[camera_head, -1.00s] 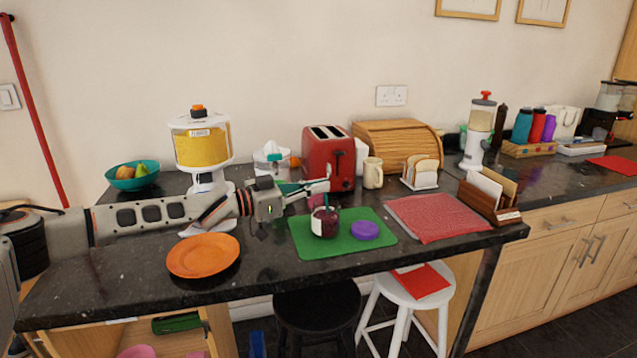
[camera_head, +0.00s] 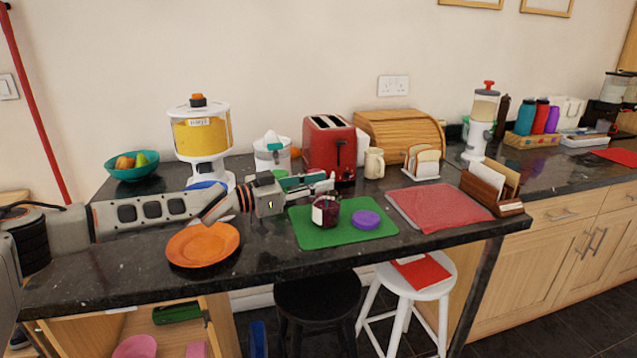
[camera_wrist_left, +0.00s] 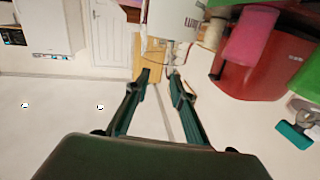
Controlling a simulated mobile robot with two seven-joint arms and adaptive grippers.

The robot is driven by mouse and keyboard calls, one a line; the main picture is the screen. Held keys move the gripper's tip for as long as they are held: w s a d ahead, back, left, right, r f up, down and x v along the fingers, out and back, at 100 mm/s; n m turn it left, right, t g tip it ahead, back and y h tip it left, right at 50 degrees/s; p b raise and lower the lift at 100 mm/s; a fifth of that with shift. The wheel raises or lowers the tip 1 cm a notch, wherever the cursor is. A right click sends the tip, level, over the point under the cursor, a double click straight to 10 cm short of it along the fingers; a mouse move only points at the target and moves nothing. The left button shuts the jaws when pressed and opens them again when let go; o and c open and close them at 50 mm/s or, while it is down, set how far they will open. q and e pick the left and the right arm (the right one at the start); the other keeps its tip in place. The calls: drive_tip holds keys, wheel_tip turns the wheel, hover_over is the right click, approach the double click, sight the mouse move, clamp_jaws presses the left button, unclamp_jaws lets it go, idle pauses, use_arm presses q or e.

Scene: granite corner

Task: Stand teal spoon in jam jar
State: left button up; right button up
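The jam jar (camera_head: 326,212) is a small glass jar of dark red jam with a pale label. It stands open and upright on the green mat (camera_head: 312,238), with its purple lid (camera_head: 366,219) lying to its right. A thin bit of the teal spoon (camera_head: 327,195) seems to show at the jar's mouth; most of it is hidden. My left gripper (camera_head: 331,181) is just above and behind the jar in the picture. In the left wrist view its fingers (camera_wrist_left: 158,76) are apart with nothing seen between them. My right gripper is out of view.
An orange plate (camera_head: 203,244) lies in front of my left arm. The red toaster (camera_head: 330,148) and a cream mug (camera_head: 374,163) stand behind the jar. A red mat (camera_head: 440,207) lies to the right. The counter's front edge is close to the green mat.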

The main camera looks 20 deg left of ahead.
use_arm(q)
drive_tip(key=v, duration=1.2)
drive_tip(key=shift+r, duration=0.15)
idle(0.5)
